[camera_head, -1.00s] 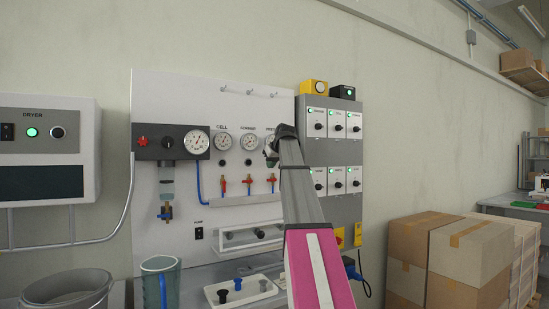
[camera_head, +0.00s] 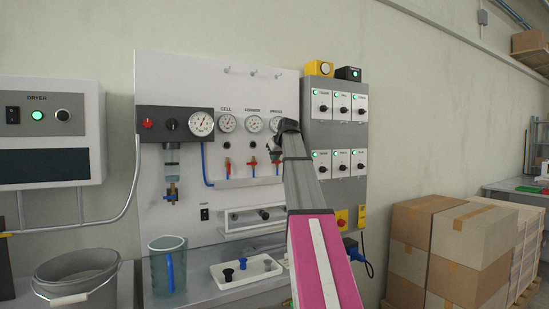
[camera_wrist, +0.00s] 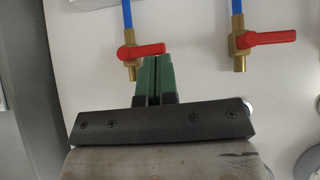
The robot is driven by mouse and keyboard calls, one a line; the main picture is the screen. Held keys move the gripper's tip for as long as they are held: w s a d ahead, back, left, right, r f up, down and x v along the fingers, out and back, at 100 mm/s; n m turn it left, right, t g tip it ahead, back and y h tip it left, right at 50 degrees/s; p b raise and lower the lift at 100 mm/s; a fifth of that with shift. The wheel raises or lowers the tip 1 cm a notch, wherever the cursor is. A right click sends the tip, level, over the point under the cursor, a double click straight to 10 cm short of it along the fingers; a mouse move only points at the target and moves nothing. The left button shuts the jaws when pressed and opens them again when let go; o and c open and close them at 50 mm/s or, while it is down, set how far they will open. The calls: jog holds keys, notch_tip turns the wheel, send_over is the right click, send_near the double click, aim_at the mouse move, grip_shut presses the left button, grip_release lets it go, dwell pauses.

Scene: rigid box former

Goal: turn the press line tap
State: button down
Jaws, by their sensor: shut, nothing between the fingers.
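The press line tap (camera_wrist: 128,52) is a brass valve with a red lever (camera_wrist: 146,50) and a blue hose. It is at the upper left of the wrist view, and its lever points right there. My gripper (camera_wrist: 154,60) has green fingers, closed together and empty. Their tips are at the lever's edge in the picture; I cannot tell whether they touch. In the head view my gripper (camera_head: 274,152) is below the PRESS gauge (camera_head: 276,124), in front of the panel, and the arm hides part of this area.
The neighbouring tap (camera_wrist: 240,42) has a similar red lever. The CELL tap (camera_head: 227,166) is farther left in the head view. A grey switch cabinet (camera_head: 337,137) stands right of the arm. Below are a white tray (camera_head: 246,272), a clear jug (camera_head: 167,266) and a bucket (camera_head: 78,283).

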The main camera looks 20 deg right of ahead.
jog(key=shift+a+f+n+h, duration=0.2)
jog(key=shift+f+n+h, duration=0.1)
jog(key=shift+h, duration=0.3)
jog(key=f+n+t+h, duration=0.1)
jog(key=h, duration=0.1)
jog(key=f+n+t+h, duration=0.1)
jog(key=n+h, duration=0.1)
jog(key=f+n+t+h, duration=0.1)
jog(key=f+h, duration=0.1)
jog(key=h, duration=0.1)
jog(key=shift+s+a+n, duration=0.2)
jog(key=shift+a+n, duration=0.1)
jog(key=shift+w+d+f+n+t+h, duration=0.1)
jog(key=shift+d+f+n+t+h, duration=0.15)
jog(key=shift+n+t+h, duration=0.25)
jog(key=shift+w+d+f+n+t+h, duration=0.1)
jog(key=shift+d+f+n+t+h, duration=0.05)
jog(key=shift+f+n+t+h, duration=0.35)
jog(key=shift+d, duration=0.15)
jog(key=shift+d+f, duration=0.2)
jog(key=shift+s, duration=0.1)
dwell(0.4)
jog(key=v, duration=1)
jog(key=shift+s+a, duration=0.15)
jog(key=shift+a, duration=0.1)
